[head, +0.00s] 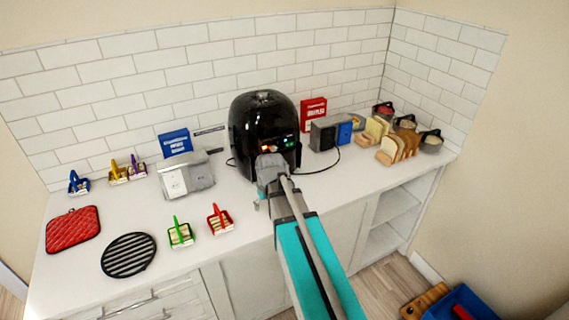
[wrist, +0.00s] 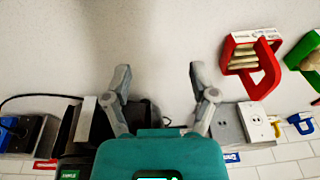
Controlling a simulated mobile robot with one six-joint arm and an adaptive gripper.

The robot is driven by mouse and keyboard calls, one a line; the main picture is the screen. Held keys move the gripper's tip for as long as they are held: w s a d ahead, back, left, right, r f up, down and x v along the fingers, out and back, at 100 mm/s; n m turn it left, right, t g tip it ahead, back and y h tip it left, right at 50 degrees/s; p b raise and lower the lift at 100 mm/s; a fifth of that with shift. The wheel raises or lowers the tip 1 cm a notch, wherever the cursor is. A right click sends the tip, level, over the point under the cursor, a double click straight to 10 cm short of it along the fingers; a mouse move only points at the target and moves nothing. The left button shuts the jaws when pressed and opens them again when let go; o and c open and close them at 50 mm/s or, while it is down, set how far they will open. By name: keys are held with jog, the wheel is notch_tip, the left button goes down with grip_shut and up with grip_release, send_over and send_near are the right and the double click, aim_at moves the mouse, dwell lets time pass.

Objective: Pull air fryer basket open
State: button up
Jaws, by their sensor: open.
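The black air fryer (head: 262,112) stands upright on the counter near the back wall. Its rounded body, display and small lights show in the head view. My gripper (head: 268,163) is in front of the fryer's lower front and hides the basket front and handle there. In the wrist view my gripper (wrist: 160,82) is open, with its two fingers spread and only pale counter between the tips. Part of the dark fryer (wrist: 78,145) shows behind the fingers at the bottom. I cannot tell whether the gripper touches the fryer.
Red (head: 220,219) and green (head: 180,233) small baskets stand in front. A black trivet (head: 128,255) and red mitt (head: 73,230) lie left. Bread (head: 395,148) is at right.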

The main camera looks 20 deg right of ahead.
jog(key=w+d+r+t+p, duration=0.2)
jog(key=w+d+r+p, duration=0.5)
jog(key=d, duration=0.7)
notch_tip(320, 180, up, 3)
jog(key=w, duration=0.2)
jog(key=shift+w, duration=0.35)
jog(key=b+x, duration=1.2)
jog(key=x, duration=0.1)
jog(key=shift+w+d+f, duration=0.15)
jog(key=shift+w+f, duration=0.1)
jog(key=shift+w, duration=0.05)
grip_shut()
